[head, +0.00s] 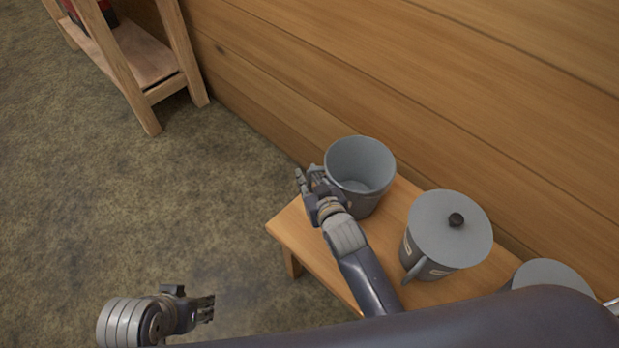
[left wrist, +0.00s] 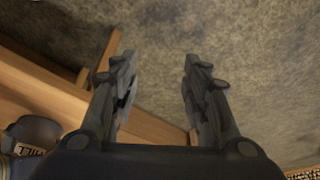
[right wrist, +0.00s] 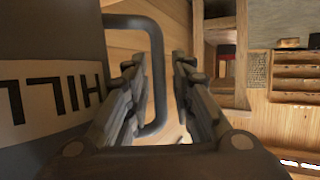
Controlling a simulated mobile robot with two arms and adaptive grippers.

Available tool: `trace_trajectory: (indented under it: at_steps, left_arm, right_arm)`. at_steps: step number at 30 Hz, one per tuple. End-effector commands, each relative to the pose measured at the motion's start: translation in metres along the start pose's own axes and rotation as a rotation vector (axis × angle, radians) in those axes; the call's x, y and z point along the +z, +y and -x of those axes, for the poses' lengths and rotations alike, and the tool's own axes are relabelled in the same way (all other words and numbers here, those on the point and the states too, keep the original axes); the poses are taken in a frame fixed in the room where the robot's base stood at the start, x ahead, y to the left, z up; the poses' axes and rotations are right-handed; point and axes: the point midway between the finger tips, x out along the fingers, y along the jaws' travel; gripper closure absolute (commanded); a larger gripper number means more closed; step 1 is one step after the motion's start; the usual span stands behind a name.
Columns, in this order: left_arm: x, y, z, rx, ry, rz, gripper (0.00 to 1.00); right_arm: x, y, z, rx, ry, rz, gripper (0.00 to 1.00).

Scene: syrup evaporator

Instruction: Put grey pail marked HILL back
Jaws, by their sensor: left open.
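The grey pail marked HILL (head: 361,165) stands upright and uncovered at the left end of the wooden bench (head: 290,225). Its label (right wrist: 50,100) shows large in the right wrist view, and the pail also shows at lower left in the left wrist view (left wrist: 32,130). My right gripper (head: 311,180) is at the pail's left side. Its fingers are apart, with the pail's handle (right wrist: 158,75) between them. The grip does not look closed on it. My left gripper (head: 200,308) is open and empty above the floor, left of the bench.
A grey lidded pail (head: 450,230) with a black knob stands right of the HILL pail. Another grey top (head: 550,275) shows farther right, partly behind my arm. A plank wall (head: 400,70) runs behind the bench. A wooden rack (head: 130,60) stands at upper left. The floor between is clear.

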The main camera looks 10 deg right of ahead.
Motion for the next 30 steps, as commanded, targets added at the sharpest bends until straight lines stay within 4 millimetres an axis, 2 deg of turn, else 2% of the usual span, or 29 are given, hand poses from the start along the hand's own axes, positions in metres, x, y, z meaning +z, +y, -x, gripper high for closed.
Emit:
trace_trajectory:
  at_steps: [13,17,24,30]
  left_arm:
    - [-0.002,0.0,0.003,0.0,0.004,0.0,0.58]
    - [0.0,0.001,-0.02,0.003,-0.013,-0.001,0.58]
    - [0.005,0.003,-0.062,0.006,-0.036,-0.004,0.58]
    - [0.013,0.005,-0.09,0.009,-0.049,-0.006,0.58]
  right_arm:
    - [-0.002,0.0,0.006,0.0,-0.002,0.0,0.71]
    - [-0.003,0.0,0.022,0.0,-0.003,0.0,0.71]
    - [-0.004,0.0,0.068,0.0,-0.003,-0.001,0.71]
    - [-0.003,0.0,0.102,0.0,-0.003,0.0,0.71]
